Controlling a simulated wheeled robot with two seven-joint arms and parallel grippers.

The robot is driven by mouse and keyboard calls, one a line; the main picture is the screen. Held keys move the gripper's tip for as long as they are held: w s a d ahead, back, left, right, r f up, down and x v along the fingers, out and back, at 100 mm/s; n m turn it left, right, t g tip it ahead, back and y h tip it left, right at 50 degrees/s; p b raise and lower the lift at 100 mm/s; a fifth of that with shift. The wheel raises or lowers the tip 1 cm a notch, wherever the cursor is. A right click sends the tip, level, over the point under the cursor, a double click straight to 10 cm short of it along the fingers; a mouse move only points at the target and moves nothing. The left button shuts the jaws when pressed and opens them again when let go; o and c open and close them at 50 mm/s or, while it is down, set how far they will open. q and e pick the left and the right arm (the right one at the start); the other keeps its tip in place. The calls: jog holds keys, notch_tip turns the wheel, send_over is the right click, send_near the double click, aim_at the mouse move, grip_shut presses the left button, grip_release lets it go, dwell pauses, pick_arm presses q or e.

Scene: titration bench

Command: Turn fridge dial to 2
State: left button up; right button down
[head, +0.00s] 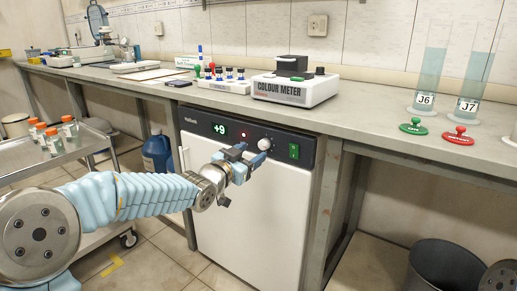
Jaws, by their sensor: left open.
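The white fridge (240,215) stands under the bench, with a dark control panel along its top. Its green display (219,129) reads +9. The round white dial (264,144) is on the panel, left of a green switch (293,151). I cannot tell whether the fingers touch the dial. The dial's marking is too small to read. My right gripper is not in view; a piece of my right arm shows at the bottom right corner.
Cylinders J6 (429,78) and J7 (473,80) stand at right. A metal cart (30,153) with orange-capped jars is at left. A dark bin (445,268) stands lower right.

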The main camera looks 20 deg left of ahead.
aim_at(262, 146)
pick_arm(q)
jog(key=shift+x, duration=2.15)
jog(key=c, duration=1)
jog(key=shift+c, duration=0.2)
jog(key=shift+n, duration=0.3)
jog(key=n+p, duration=0.1)
jog(key=n, duration=0.2)
jog(key=shift+n, duration=0.3)
jog(key=n, duration=0.2)
jog(key=shift+r+n+p, duration=0.1)
jog(key=shift+n+p, duration=0.3)
jog(key=shift+n, duration=0.8)
